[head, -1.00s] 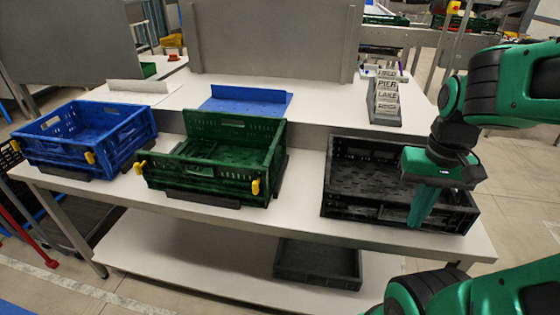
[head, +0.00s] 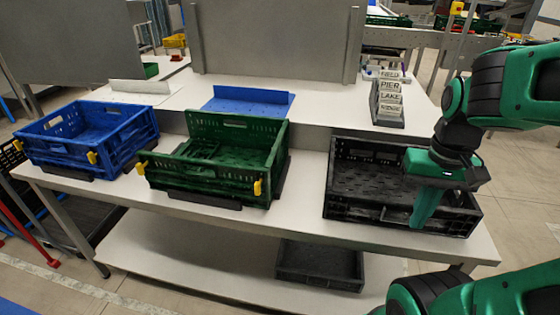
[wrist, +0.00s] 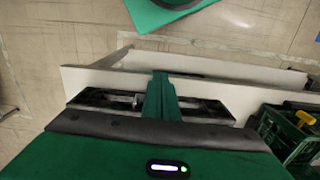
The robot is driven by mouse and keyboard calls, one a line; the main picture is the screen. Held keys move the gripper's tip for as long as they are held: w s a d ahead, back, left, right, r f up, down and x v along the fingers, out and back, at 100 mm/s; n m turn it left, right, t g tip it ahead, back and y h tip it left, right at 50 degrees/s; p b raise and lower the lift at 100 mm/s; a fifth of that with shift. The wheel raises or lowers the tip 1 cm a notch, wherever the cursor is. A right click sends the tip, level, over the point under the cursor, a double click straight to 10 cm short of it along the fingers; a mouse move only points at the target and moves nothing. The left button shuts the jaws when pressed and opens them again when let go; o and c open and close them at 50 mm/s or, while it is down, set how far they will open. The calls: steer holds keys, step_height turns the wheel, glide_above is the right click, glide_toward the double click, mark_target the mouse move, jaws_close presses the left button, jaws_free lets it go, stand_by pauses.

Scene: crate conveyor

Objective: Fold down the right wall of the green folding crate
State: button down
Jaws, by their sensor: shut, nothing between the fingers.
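The green folding crate (head: 205,182) stands on the white table between a blue and a black crate. Its back wall (head: 240,128) and right wall (head: 276,165) are upright. Its front wall is up, with yellow latches (head: 257,187) at both ends. The left wall seems to lie folded inside. Part of the crate (wrist: 290,135) shows at the right edge of the wrist view. My gripper (head: 422,218) is shut and empty, pointing down over the black crate, well to the right of the green one. Its closed fingers show in the wrist view (wrist: 160,95).
The blue crate (head: 50,153) stands left, the black crate (head: 345,212) right under my gripper. Behind are a blue folder-like piece (head: 245,102) and a rack of word signs (head: 388,105). A dark tray (head: 320,280) sits on the lower shelf. Table between green and black crates is clear.

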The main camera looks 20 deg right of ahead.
steer(key=w+a+r+n+t+y, duration=0.1)
steer(key=w+a+r+t, duration=0.15)
steer(key=w, duration=0.75)
steer(key=w+a+r+t+y, duration=0.1)
steer(key=w+a+r+t, duration=0.2)
steer(key=w, duration=0.6)
steer(key=w+a+r+n+t, duration=0.15)
steer(key=w+a, duration=0.35)
steer(key=w, duration=0.5)
steer(key=w+a+f, duration=0.5)
steer(key=w+f, duration=0.2)
steer(key=shift+a+m, duration=0.25)
steer(key=shift+m, duration=0.2)
steer(key=shift+w+r, duration=0.1)
